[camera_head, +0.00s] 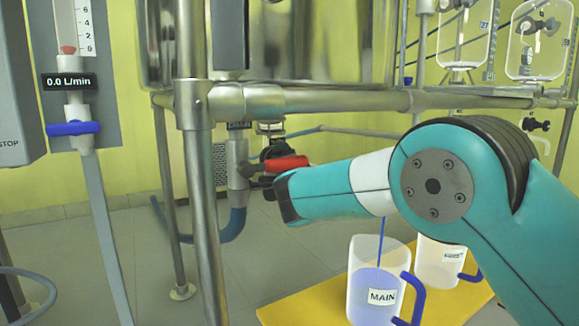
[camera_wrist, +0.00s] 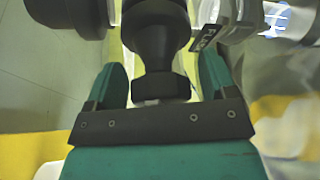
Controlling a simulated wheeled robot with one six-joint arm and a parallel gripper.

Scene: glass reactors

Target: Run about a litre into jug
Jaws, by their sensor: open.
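The clear jug marked MAIN (camera_head: 361,285) stands on a yellow mat, with a blue handle at its right. A thin blue stream (camera_head: 381,238) falls into it, and bluish liquid fills much of its body. A red valve handle (camera_head: 287,163) shows on the pipework under the frame, just above the dark end of my arm. In the wrist view my gripper (camera_wrist: 161,65) is open, its teal fingers on either side of a black knob-like part (camera_wrist: 156,50). Whether they touch it I cannot tell. The stream's outlet is hidden behind my arm in the head view.
A second jug (camera_head: 437,262) stands behind MAIN on the yellow mat (camera_head: 300,308). A flow meter display (camera_head: 69,81) reads 0.0 L/min, above a blue lever (camera_head: 73,128). Steel frame posts (camera_head: 202,200) stand close to the left of my arm. Glass vessels (camera_head: 463,35) hang upper right.

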